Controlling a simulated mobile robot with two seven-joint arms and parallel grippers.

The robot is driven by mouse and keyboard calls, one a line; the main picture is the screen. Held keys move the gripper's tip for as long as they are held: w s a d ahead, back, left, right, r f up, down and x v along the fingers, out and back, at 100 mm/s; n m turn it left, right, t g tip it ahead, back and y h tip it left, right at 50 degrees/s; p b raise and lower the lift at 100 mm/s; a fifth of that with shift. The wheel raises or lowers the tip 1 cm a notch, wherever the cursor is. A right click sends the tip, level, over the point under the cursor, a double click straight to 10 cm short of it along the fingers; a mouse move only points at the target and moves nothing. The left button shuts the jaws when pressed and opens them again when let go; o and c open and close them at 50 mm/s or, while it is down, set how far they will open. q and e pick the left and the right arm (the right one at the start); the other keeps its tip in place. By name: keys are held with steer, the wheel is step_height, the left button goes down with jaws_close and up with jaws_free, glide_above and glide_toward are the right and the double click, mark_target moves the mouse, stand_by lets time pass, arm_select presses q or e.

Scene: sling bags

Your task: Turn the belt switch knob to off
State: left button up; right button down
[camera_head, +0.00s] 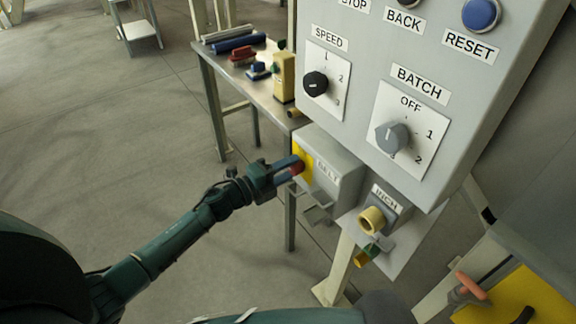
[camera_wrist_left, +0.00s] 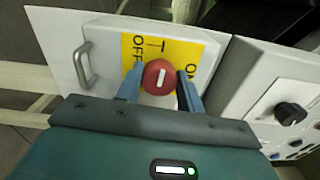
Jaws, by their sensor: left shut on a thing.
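The belt switch knob (camera_wrist_left: 157,77) is round and red with a white line, on a yellow plate (camera_wrist_left: 160,46) of the grey box labelled BELT (camera_head: 330,171). In the left wrist view, OFF is printed on the left of the plate and ON on the right. The white line points between them, towards a printed mark. My left gripper (camera_head: 296,166) is shut on the knob, one blue finger on each side. My right gripper is not in view.
Above the box hangs a grey panel with a black SPEED knob (camera_head: 315,83), a grey BATCH knob (camera_head: 392,136) and a blue RESET button (camera_head: 481,13). A yellow INCH knob (camera_head: 372,220) sits at lower right. A table (camera_head: 272,104) with small items stands behind.

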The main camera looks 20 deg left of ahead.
arm_select(q)
steer(key=shift+n, duration=0.4)
stand_by(0.3)
steer(key=o, duration=1)
steer(key=b+v, duration=0.1)
steer(key=v, duration=1.2)
